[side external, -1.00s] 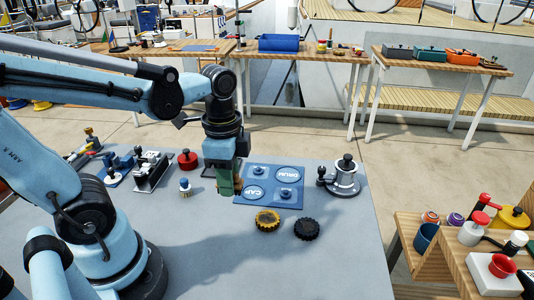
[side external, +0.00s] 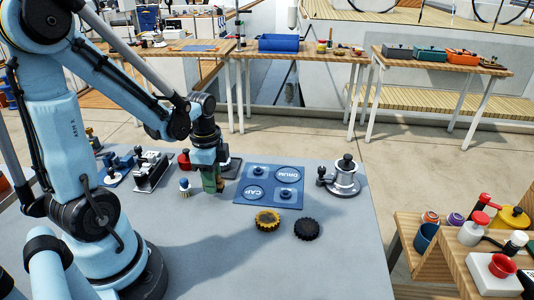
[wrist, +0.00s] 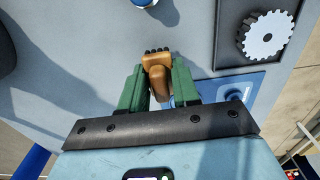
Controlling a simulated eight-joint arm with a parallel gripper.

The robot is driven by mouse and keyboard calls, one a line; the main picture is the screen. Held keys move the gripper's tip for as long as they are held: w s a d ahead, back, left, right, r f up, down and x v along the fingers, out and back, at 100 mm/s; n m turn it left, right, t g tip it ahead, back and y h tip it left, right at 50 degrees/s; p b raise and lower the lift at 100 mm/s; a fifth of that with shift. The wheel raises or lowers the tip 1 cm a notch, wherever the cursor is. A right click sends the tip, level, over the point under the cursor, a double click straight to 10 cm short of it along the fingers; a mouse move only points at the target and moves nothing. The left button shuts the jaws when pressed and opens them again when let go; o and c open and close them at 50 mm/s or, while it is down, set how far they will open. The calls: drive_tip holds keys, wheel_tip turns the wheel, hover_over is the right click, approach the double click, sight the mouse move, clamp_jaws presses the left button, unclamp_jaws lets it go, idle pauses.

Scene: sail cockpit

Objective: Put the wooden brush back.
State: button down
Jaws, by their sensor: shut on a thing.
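My gripper (wrist: 160,72) has green fingers and is shut on the wooden brush (wrist: 157,68). The brush is brown with a dark bristle end pointing to the top of the wrist view. In the side view my gripper (side external: 212,184) points down over the grey table, just left of the blue mat (side external: 242,199), and its fingers mostly hide the brush. I cannot tell whether the brush touches the table.
A dark tray (side external: 235,164) lies behind my gripper; it holds a white gear (wrist: 268,36) in the wrist view. A small blue-and-white jar (side external: 185,188) stands at left. A winch (side external: 345,180), yellow ring (side external: 267,220) and black ring (side external: 306,229) are at right. The front table is clear.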

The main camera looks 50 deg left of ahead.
drive_tip(key=shift+f, duration=1.2)
drive_tip(key=shift+f, duration=0.1)
drive_tip(key=c, duration=0.8)
unclamp_jaws()
wheel_tip(320, 180, up, 12)
drive_tip(key=shift+r, duration=0.1)
drive_tip(key=shift+w+d, duration=0.1)
drive_tip(key=shift+d, duration=0.2)
drive_tip(key=w+d+n+t, duration=0.1)
drive_tip(key=d+n+t, duration=0.1)
drive_tip(key=d+n, duration=0.1)
drive_tip(key=w+d+r+n+t, duration=0.1)
drive_tip(key=d+n+t, duration=0.1)
drive_tip(key=d+n, duration=0.1)
drive_tip(key=w+d+n+t, duration=0.1)
drive_tip(key=d+n+t, duration=0.2)
drive_tip(key=d, duration=0.2)
drive_tip(key=shift+d+r, duration=0.15)
